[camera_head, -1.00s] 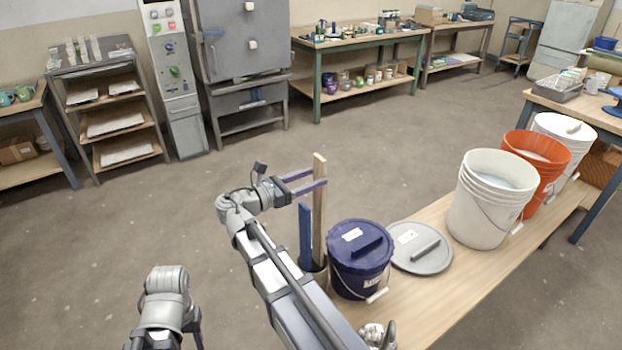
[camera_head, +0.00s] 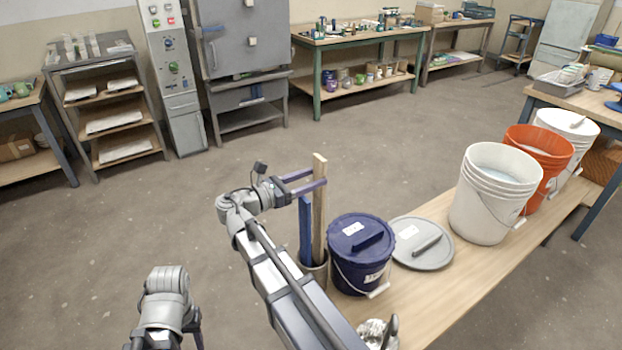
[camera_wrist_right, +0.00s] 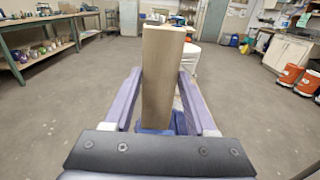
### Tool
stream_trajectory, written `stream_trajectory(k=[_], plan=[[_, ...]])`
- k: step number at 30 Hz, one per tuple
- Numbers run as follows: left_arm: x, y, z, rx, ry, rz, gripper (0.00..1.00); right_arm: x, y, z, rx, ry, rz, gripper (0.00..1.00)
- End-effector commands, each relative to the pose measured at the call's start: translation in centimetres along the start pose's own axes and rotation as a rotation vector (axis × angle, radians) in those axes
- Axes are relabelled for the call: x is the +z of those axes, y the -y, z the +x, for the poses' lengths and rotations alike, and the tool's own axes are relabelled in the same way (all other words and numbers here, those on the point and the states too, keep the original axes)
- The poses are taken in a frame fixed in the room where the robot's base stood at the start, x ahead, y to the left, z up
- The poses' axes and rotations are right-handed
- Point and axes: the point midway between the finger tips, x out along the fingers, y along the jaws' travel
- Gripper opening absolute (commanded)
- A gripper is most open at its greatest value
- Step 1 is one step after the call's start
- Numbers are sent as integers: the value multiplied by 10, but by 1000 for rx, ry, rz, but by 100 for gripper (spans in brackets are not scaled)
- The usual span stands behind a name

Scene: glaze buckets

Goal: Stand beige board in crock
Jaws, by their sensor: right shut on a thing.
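The beige board (camera_head: 319,215) is upright, its top above the fingers. My right gripper (camera_head: 311,182) is shut on its upper part; the wrist view also shows the board (camera_wrist_right: 161,85) between both fingers. The grey crock (camera_head: 318,272) stands at the bench's left end, partly hidden by my right arm. The board's lower end meets the crock's mouth and appears to be inside; its bottom is hidden. A blue board (camera_head: 305,232) stands in the crock just left of the beige one. Part of my left arm shows at the lower left, but its gripper does not.
A lidded dark blue bucket (camera_head: 350,268) stands close right of the crock. A grey lid (camera_head: 408,257) lies beside it on the bench (camera_head: 450,290). White (camera_head: 480,220) and orange (camera_head: 560,150) buckets stand farther right. The floor left of the crock is clear.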

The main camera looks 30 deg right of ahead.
Motion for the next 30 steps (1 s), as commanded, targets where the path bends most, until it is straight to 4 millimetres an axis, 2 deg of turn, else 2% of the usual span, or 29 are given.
stream_trajectory(k=[30], plan=[[-2, -4, 41, 0, 0, 0, 50, -41, 0, 0, 0, 1, 0, 0]])
